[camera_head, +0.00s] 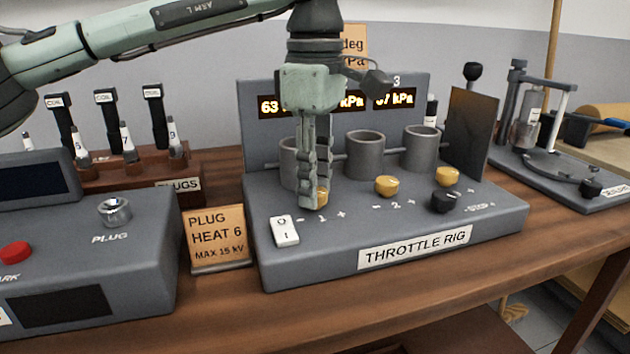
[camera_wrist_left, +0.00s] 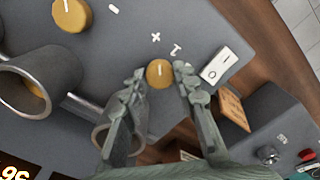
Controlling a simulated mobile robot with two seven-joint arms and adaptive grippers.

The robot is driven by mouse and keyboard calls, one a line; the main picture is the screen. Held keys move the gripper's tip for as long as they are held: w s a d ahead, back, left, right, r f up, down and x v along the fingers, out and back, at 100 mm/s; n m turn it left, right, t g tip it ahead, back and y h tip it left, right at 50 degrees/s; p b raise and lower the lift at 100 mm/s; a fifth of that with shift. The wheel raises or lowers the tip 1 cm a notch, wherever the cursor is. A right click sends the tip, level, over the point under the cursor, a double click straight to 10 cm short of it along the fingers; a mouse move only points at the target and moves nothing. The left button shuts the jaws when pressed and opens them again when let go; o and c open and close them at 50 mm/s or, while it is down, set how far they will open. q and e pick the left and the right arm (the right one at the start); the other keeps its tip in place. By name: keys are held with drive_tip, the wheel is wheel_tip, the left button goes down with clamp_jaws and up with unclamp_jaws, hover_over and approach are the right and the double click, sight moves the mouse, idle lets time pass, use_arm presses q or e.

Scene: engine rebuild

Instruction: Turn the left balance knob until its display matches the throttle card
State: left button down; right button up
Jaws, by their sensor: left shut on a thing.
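The THROTTLE RIG (camera_head: 480,222) stands on the wooden bench with yellow knobs along its top. The left balance knob (camera_head: 322,197), marked 1, is mostly hidden by my left gripper (camera_head: 314,198). In the left wrist view the knob (camera_wrist_left: 160,73) sits between the two fingertips of the left gripper (camera_wrist_left: 161,74), which is shut on it from both sides; a white line marks its top. The left display (camera_head: 267,105) starts with 63; the gripper covers the rest. The throttle card (camera_head: 355,45) behind the wrist shows only "deg" and "Pa"; its numbers are hidden. My right gripper is out of view.
The middle knob (camera_head: 387,186), right knob (camera_head: 447,176) and a black knob (camera_head: 443,202) are to the right. A white switch (camera_head: 285,231) is close to the gripper. Grey cylinders (camera_head: 364,155) stand behind. A PLUG HEAT card (camera_head: 218,237) stands left of the rig.

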use_arm(q)
drive_tip(key=n, duration=0.3)
drive_tip(key=shift+b, duration=0.35)
drive_tip(key=shift+n+b, duration=0.35)
drive_tip(key=shift+n, duration=1.65)
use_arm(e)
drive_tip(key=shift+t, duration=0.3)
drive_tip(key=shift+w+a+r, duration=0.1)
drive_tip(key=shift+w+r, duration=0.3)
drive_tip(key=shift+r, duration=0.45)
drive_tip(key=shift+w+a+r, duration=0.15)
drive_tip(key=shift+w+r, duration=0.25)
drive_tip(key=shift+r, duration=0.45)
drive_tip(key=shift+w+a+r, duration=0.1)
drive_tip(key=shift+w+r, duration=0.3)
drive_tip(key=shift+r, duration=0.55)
use_arm(q)
drive_tip(key=c, duration=1.2)
unclamp_jaws()
wheel_tip(320, 180, up, 12)
drive_tip(key=shift+r, duration=0.1)
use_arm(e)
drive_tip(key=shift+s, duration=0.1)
